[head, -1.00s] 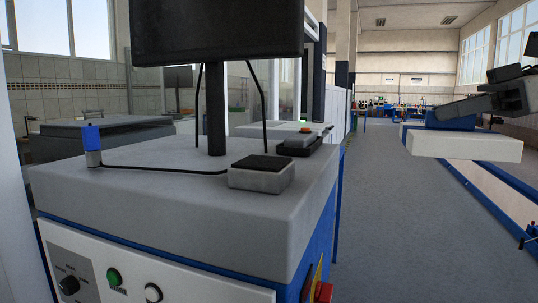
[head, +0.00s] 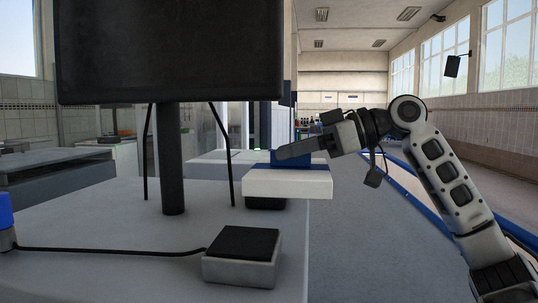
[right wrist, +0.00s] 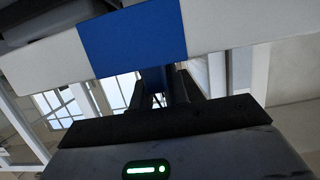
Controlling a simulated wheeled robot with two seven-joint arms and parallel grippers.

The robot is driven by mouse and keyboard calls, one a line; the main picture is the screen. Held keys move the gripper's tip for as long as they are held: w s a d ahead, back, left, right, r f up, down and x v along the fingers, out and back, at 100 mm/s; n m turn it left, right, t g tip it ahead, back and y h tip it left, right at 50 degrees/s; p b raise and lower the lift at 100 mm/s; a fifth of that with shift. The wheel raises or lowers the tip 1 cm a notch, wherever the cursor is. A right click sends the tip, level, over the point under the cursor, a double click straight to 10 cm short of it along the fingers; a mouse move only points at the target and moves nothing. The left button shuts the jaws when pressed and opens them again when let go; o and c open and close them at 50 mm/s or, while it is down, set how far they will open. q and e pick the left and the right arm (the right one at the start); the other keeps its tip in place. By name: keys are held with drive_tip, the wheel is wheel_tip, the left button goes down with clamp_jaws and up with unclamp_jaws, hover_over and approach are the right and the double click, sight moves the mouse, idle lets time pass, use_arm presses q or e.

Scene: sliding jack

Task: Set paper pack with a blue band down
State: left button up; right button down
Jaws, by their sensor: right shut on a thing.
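The paper pack (head: 287,184) is a flat white block with a blue band (head: 290,160) around its middle. My right gripper (head: 288,151) is shut on the pack at the band, and its arm comes in from the right. The pack looks level, in front of a dark device near the right edge of the grey machine top. I cannot tell the gap beneath it. In the right wrist view the white pack (right wrist: 40,66) with its blue band (right wrist: 118,40) crosses the top, at the gripper's fingers (right wrist: 165,85). My left gripper is not in view.
The grey machine top (head: 120,225) carries a monitor (head: 170,50) on a black post, cables and a small box with a black top (head: 243,255). A blue-capped part (head: 5,215) stands at the left edge. The dark device (head: 265,203) is partly hidden by the pack. Open floor lies right.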

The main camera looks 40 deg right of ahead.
sight(280, 166)
drive_tip(key=w+a+p, duration=0.1)
drive_tip(key=w+a, duration=0.1)
drive_tip(key=w, duration=0.1)
drive_tip(key=shift+a+r+p, duration=0.2)
drive_tip(key=shift+a+p, duration=0.05)
drive_tip(key=shift+p, duration=0.1)
drive_tip(key=shift+w+f, duration=0.15)
drive_tip(key=shift+f, duration=0.2)
drive_tip(key=shift+f+b, duration=0.5)
drive_tip(key=shift+f, duration=1.1)
drive_tip(key=c, duration=1.4)
unclamp_jaws()
drive_tip(key=shift+o, duration=0.2)
